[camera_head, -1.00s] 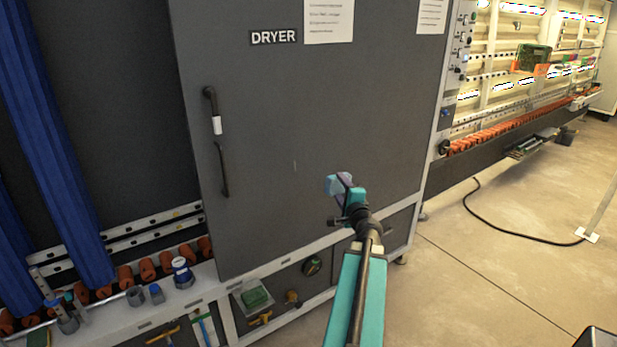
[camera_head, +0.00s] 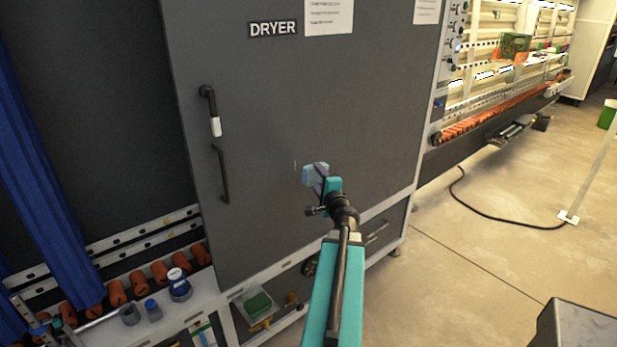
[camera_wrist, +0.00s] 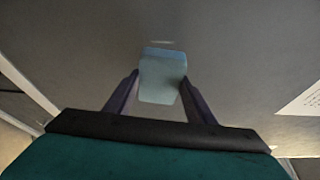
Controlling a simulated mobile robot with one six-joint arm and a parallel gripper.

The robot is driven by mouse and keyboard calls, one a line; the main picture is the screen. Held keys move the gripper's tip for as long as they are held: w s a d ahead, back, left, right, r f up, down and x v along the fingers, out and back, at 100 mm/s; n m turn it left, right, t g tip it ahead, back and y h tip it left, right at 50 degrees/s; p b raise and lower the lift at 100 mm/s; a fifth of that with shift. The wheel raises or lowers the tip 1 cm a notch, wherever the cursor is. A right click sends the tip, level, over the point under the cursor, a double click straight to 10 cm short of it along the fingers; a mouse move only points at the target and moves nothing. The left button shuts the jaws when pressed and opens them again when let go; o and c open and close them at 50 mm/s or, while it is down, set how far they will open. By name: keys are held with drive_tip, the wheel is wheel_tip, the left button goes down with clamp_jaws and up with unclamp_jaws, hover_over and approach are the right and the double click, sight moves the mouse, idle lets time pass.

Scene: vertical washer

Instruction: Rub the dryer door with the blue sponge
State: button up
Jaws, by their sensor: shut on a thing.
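The dryer door (camera_head: 300,120) is a large dark grey panel with a "DRYER" label, filling the middle of the head view. My gripper (camera_head: 318,178) is in front of its lower middle. It is shut on the light blue sponge (camera_head: 310,174), which points toward the door. In the wrist view the blue sponge (camera_wrist: 162,78) sits between the two dark fingers of my gripper (camera_wrist: 160,92), with the grey door (camera_wrist: 235,50) filling the background. The sponge is close to the door, but I cannot tell if it touches.
Two black handles (camera_head: 212,115) are on the door's left side. A lower shelf (camera_head: 165,305) holds a blue-capped jar (camera_head: 178,284) and other small items. A blue curtain (camera_head: 50,170) hangs at left. Open floor (camera_head: 470,260) lies at right, with a black cable (camera_head: 470,205).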

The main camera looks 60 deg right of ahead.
drive_tip(key=shift+w, duration=0.2)
idle(0.3)
drive_tip(key=shift+w+d+p, duration=0.25)
drive_tip(key=shift+w+d, duration=0.1)
drive_tip(key=shift+w, duration=0.55)
drive_tip(key=shift+w+d+p, duration=0.2)
drive_tip(key=shift+w+d, duration=0.1)
drive_tip(key=shift+w, duration=0.55)
drive_tip(key=shift+w+d+p, duration=0.25)
drive_tip(key=shift+w+d, duration=0.1)
drive_tip(key=shift+w, duration=0.55)
drive_tip(key=shift+w+d+b, duration=0.2)
drive_tip(key=shift+w, duration=0.3)
drive_tip(key=shift+w+d+b, duration=0.15)
drive_tip(key=shift+w, duration=0.3)
drive_tip(key=shift+a, duration=0.2)
drive_tip(key=shift+w+a+b, duration=0.35)
drive_tip(key=shift+a+b, duration=0.05)
drive_tip(key=shift+a, duration=0.5)
drive_tip(key=shift+w+a+b, duration=0.35)
drive_tip(key=shift+a+b, duration=0.05)
drive_tip(key=shift+a, duration=0.5)
drive_tip(key=shift+s+d+b, duration=0.1)
drive_tip(key=shift+d+b, duration=0.05)
drive_tip(key=shift+b, duration=0.15)
